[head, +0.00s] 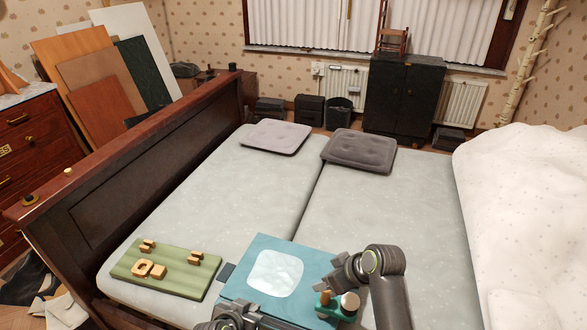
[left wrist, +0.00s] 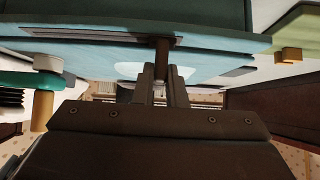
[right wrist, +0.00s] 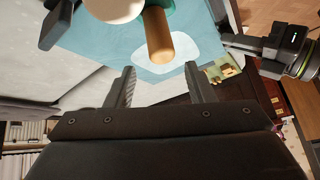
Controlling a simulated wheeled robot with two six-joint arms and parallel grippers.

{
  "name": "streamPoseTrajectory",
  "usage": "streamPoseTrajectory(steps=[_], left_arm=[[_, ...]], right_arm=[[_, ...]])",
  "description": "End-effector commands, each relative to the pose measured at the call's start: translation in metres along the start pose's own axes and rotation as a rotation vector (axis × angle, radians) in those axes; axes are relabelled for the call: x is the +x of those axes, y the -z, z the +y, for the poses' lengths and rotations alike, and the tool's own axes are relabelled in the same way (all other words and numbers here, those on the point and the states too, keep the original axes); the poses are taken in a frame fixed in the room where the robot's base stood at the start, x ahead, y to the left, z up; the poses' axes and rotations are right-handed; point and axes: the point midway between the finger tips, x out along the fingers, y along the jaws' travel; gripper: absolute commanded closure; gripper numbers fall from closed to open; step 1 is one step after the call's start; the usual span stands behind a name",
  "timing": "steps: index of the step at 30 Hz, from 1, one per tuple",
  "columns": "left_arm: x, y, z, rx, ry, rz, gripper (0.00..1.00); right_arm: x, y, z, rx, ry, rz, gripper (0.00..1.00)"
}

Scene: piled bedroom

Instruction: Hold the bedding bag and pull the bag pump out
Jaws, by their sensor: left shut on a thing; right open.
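The bedding bag (head: 240,262) is a flat teal bag with a pale clear window, lying on the near part of the bed. The bag pump (head: 328,304), green with a wooden handle and a cream knob, sits at the bag's near right corner. My left gripper (left wrist: 163,76) is shut on a short brown grip at the edge of the bag; it shows at the bag's near side in the head view (head: 236,308). My right gripper (right wrist: 160,80) is open and empty, with the pump's wooden handle (right wrist: 157,35) just beyond its fingertips. Its fingers do not visibly touch the handle.
A green striped board (head: 180,278) with wooden pieces lies left of the bag. Two grey cushions (head: 275,137) lie at the far end. A dark wooden bed end (head: 130,170) runs along the left. White bedding (head: 520,190) is heaped on the right. The mid-bed is clear.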

Motion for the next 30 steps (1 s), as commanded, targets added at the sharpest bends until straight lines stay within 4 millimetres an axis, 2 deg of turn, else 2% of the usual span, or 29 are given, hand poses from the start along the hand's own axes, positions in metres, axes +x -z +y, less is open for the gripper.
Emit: streamPoseTrajectory(steps=[1,3,8,13,24,30], left_arm=[[0.0,0.0,0.0,0.0,0.001,0.001,1.0],[0.0,0.0,0.0,0.0,0.001,0.001,1.0],[0.0,0.0,0.0,0.0,0.0,0.001,1.0],[0.0,0.0,0.0,0.0,0.0,0.001,1.0],[0.0,0.0,0.0,0.0,0.0,0.001,1.0],[0.0,0.0,0.0,0.0,0.0,0.001,1.0]], right_arm=[[-0.001,-0.012,-0.001,-0.039,-0.002,0.023,0.51],[-0.002,-0.022,-0.001,-0.083,-0.011,0.051,0.51],[-0.006,-0.035,-0.002,-0.145,-0.025,0.088,0.51],[0.002,-0.036,-0.002,-0.16,-0.027,0.097,0.51],[0.043,-0.032,-0.001,-0.159,-0.027,0.096,0.51],[0.052,-0.031,-0.001,-0.16,-0.028,0.096,0.51]])
